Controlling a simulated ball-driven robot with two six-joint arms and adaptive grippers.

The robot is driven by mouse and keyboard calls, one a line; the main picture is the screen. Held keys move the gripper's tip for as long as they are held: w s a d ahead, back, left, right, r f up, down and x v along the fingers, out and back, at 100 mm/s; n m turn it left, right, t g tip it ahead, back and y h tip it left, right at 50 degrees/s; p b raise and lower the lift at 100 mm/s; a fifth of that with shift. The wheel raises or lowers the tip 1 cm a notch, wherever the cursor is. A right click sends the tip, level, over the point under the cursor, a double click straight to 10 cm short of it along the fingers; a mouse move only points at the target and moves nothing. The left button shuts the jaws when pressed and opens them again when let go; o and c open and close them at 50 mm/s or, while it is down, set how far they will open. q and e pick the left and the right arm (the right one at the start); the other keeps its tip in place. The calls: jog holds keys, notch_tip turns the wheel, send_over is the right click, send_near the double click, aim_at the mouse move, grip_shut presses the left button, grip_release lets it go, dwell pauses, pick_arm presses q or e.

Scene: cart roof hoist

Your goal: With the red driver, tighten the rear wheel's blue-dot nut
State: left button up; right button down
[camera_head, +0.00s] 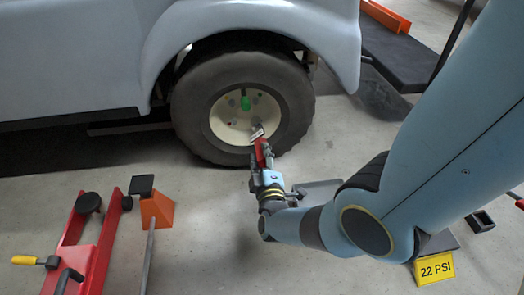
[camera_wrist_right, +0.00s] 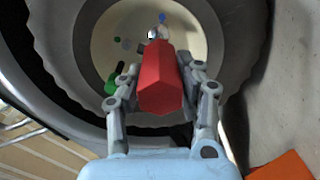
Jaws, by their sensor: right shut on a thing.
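The red driver (camera_head: 262,152) is held in my right gripper (camera_head: 265,166), which is shut on it. In the wrist view the red driver (camera_wrist_right: 160,80) points away from me toward the cream hub of the rear wheel (camera_head: 188,118). Its silver tip is at the hub's lower right in the head view. A small blue mark (camera_wrist_right: 162,17) shows close to the tip in the wrist view; I cannot tell whether the tip touches a nut. A green part (camera_head: 246,103) sticks out of the hub, higher up. My left gripper is not in view.
The pale blue cart body (camera_head: 75,50) overhangs the wheel. A red floor frame (camera_head: 105,240) and an orange wedge (camera_head: 157,210) stand at the left. A yellow "22 PSI" sign (camera_head: 434,269) is at the lower right. A dark platform (camera_head: 400,55) lies at the upper right.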

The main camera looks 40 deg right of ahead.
jog(key=shift+p+v, duration=0.5)
jog(key=shift+v, duration=2.25)
